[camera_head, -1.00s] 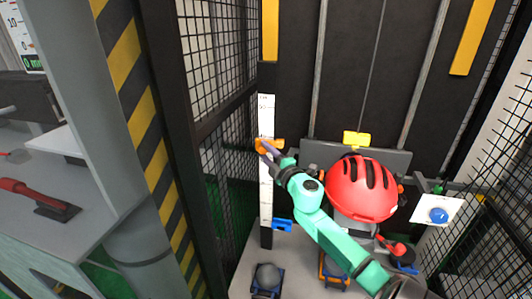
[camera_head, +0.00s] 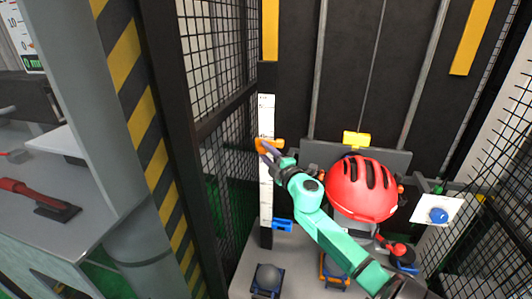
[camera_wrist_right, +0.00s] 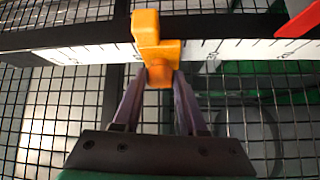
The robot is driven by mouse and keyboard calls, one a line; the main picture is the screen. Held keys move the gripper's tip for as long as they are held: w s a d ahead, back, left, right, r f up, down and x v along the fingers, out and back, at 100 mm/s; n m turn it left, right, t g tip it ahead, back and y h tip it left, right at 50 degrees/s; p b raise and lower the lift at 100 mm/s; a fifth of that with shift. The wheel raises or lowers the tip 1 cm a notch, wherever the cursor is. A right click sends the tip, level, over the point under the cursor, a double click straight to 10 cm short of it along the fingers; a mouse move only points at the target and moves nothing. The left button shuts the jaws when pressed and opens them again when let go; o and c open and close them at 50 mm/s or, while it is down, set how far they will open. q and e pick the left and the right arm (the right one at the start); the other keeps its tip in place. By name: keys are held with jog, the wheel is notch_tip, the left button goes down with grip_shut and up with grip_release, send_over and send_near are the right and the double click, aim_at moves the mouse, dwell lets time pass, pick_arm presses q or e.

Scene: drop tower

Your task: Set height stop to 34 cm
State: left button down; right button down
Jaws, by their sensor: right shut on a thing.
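The height stop is an orange slider (camera_wrist_right: 157,50) on a white graduated scale (camera_head: 266,195) fixed to a dark upright post. In the head view the orange stop (camera_head: 278,143) sits partway up the scale. My right gripper (camera_head: 264,148) reaches in from the lower right and is shut on the stop's orange knob. In the right wrist view its two fingers (camera_wrist_right: 159,80) close on the knob from both sides. The scale's numbers are too small to read. My left gripper is not in view.
A red helmet (camera_head: 362,189) on a grey form stands right of the scale, close to my right arm. A blue button (camera_head: 438,215) is at right. Mesh fencing (camera_head: 228,150) borders the left.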

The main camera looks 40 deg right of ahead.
jog(key=shift+f, duration=0.35)
jog(key=shift+c, duration=2.3)
grip_release()
jog(key=shift+r, duration=0.1)
jog(key=shift+s, duration=0.1)
jog(key=s+a+f+b, duration=0.1)
jog(key=s+a+b, duration=0.1)
jog(key=s, duration=1.2)
jog(key=shift+a+b, duration=0.3)
jog(key=shift+f, duration=0.1)
